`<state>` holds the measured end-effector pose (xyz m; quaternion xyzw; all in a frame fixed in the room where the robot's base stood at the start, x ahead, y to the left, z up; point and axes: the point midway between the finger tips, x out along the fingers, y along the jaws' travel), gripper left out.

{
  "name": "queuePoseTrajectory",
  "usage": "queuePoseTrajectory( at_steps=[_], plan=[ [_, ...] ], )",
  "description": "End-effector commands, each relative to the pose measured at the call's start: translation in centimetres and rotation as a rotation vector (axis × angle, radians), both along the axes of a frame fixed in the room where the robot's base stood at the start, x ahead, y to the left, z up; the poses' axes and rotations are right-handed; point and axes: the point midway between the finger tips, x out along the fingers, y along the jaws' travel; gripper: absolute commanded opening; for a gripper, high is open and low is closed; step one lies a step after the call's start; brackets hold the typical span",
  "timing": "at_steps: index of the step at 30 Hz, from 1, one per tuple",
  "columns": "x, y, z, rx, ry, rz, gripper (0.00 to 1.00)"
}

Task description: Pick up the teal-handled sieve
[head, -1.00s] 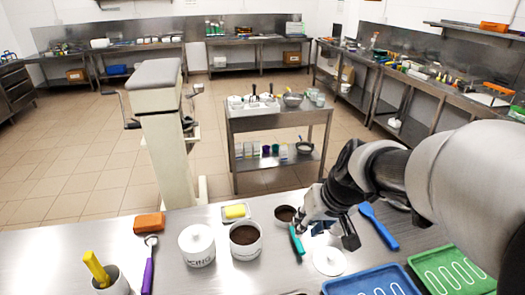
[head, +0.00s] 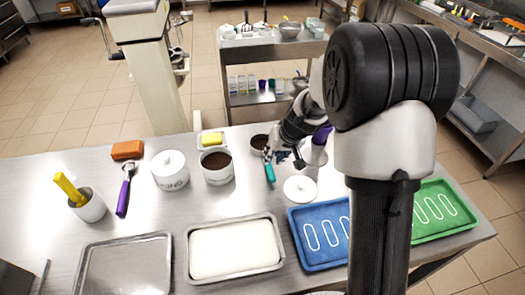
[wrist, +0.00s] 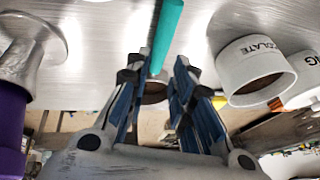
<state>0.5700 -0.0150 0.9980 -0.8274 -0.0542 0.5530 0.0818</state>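The teal-handled sieve lies on the steel table. In the head view its teal handle (head: 269,170) points toward the front, and a round brown-looking head (head: 260,142) shows at its far end. My gripper (head: 289,159) is just right of the handle, low over the table. In the wrist view the teal handle (wrist: 167,32) runs between the two fingers of my gripper (wrist: 160,85), which stand apart. The brown round part is partly hidden behind the fingers. I cannot tell whether either finger touches the handle.
A white tub of brown powder (head: 217,169) stands left of the handle, and a round white lid (head: 300,189) lies to its right. Trays (head: 279,263) fill the front.

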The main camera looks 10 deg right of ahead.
Motion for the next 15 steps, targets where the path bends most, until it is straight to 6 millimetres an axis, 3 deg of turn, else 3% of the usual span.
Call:
queuePoseTrajectory(
  at_steps=[8,15],
  plan=[
    [0.9,0.4,-2.1,-0.001,0.001,0.002,0.22],
    [2.3,0.9,-5.3,0.001,0.002,0.002,0.22]
  ],
)
